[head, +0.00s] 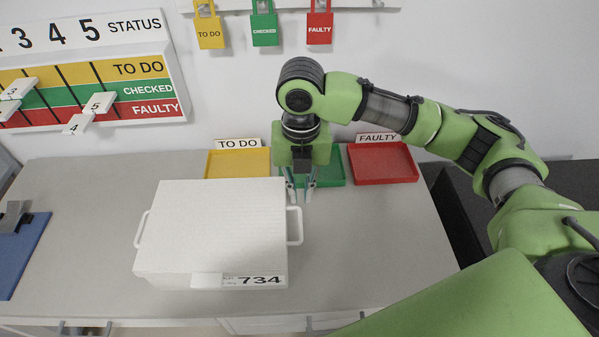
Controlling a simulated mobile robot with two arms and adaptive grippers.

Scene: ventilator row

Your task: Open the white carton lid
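The white carton (180,279) stands on the grey table with its flat white lid (215,220) closed. A handle shows on each side, and a label at the front reads 734. A small white tab sits at the lid's front edge beside the label. My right gripper (301,193) points down just beyond the carton's back right corner, above the right handle (295,226). Its two fingers are apart with nothing between them. I cannot tell whether it touches the carton. My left gripper is not clearly in view.
Yellow TO DO (238,162), green (328,172) and red FAULTY (382,163) trays line the table's back. A blue board (22,255) lies at left. A status board (90,90) and padlock-shaped tags (264,30) are on the wall. The table right of the carton is clear.

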